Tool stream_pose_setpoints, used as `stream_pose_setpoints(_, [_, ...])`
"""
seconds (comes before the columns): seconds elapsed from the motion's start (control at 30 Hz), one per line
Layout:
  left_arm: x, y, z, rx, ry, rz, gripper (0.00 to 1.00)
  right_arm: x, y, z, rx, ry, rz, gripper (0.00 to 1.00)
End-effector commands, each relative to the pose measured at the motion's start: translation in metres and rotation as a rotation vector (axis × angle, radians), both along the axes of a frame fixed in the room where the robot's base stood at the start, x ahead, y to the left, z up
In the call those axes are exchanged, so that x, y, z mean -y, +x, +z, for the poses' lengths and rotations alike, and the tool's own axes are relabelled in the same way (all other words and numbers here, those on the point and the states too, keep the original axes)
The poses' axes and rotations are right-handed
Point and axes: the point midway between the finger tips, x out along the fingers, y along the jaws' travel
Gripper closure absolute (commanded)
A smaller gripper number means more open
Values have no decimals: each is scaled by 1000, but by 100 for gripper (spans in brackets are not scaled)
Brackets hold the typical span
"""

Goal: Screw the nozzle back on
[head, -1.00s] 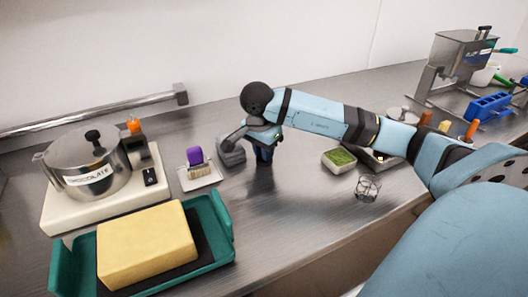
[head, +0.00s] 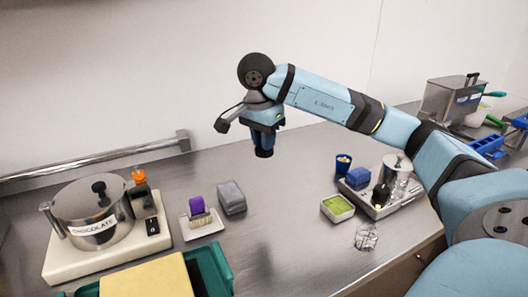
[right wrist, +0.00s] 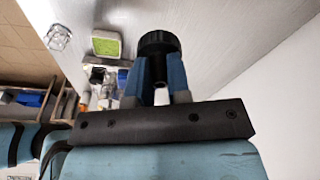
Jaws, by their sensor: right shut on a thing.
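My right gripper (head: 265,140) hangs pointing down above the middle of the counter. It is shut on a black, round, ribbed piece (head: 264,152), which looks like the nozzle. In the right wrist view the black piece (right wrist: 158,42) sits between the two blue fingers of the gripper (right wrist: 157,85). It is clear of the counter. I cannot tell for certain which machine it fits. At right, a small machine (head: 400,205) with a steel cylinder and a dark part at its front stands partly behind my arm. My left gripper is not in view.
A chocolate pot (head: 92,212) stands on a white base at left. Near it are a purple-handled brush (head: 197,206) on a white dish, a grey block (head: 231,197) and a green tray (head: 222,275). The counter's middle is clear.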

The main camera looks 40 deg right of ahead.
Motion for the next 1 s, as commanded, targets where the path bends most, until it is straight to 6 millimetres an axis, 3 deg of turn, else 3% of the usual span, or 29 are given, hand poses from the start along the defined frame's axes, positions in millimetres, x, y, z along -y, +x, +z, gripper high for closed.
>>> stream_pose_setpoints(0.2, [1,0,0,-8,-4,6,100,0,0,12,0,0,-2,100])
stream_pose_setpoints(0.67, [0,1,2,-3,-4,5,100,-4,1,9,-1,1,28,100])
stream_pose_setpoints(0.83, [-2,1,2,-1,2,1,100,-41,6,-12,-11,9,290,100])
stream_pose_setpoints(1.0, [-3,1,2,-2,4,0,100,-106,8,-47,-16,14,767,100])
